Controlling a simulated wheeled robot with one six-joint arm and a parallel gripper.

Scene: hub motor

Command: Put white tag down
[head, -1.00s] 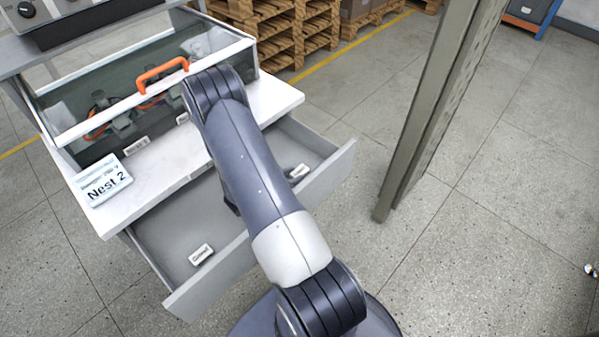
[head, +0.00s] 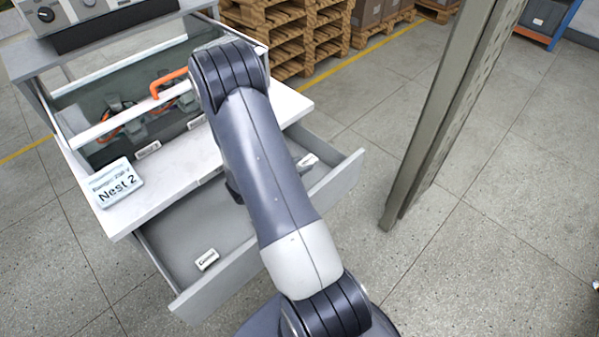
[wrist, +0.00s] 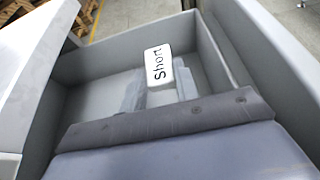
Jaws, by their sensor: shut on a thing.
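A white tag reading "Short" (wrist: 158,66) is in my gripper (wrist: 160,82), between its grey fingers, in the wrist view. The gripper is shut on it, over the open grey drawer (wrist: 100,98). In the head view the held tag (head: 307,160) shows just right of my arm, near the drawer's right end; my arm hides most of the gripper. I cannot tell whether the tag touches the drawer floor. A second small white tag (head: 207,260) lies in the left part of the drawer.
A tall grey post (head: 440,110) stands to the right. Pallets (head: 285,45) are behind. Floor between drawer and post is clear.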

